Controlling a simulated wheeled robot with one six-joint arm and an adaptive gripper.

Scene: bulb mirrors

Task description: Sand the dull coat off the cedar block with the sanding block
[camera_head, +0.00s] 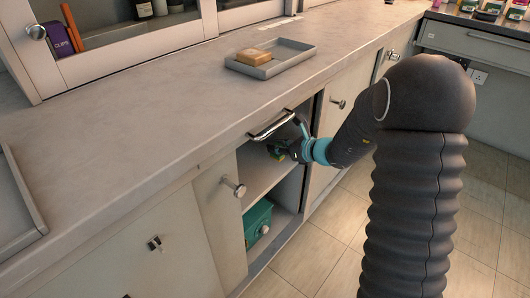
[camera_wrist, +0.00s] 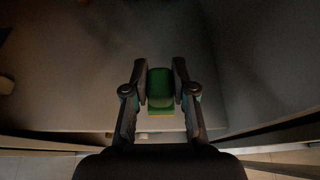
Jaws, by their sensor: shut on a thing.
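The cedar block (camera_head: 254,57), a tan-orange block, lies in a shallow grey tray (camera_head: 291,56) on the counter. My gripper (camera_head: 283,149) is inside the open cabinet under the counter, at its upper shelf. In the wrist view my gripper (camera_wrist: 160,75) is shut on a green block with a yellowish edge, seemingly the sanding block (camera_wrist: 160,88). In the head view only a small green-yellow part of it shows; the fingers hide the rest. The cedar block is above and apart from my gripper.
The counter edge with a chrome bar handle (camera_head: 271,125) is just above my gripper. A cabinet door (camera_head: 218,218) stands left of the opening. A teal box (camera_head: 258,219) sits on the lower shelf (camera_head: 283,222).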

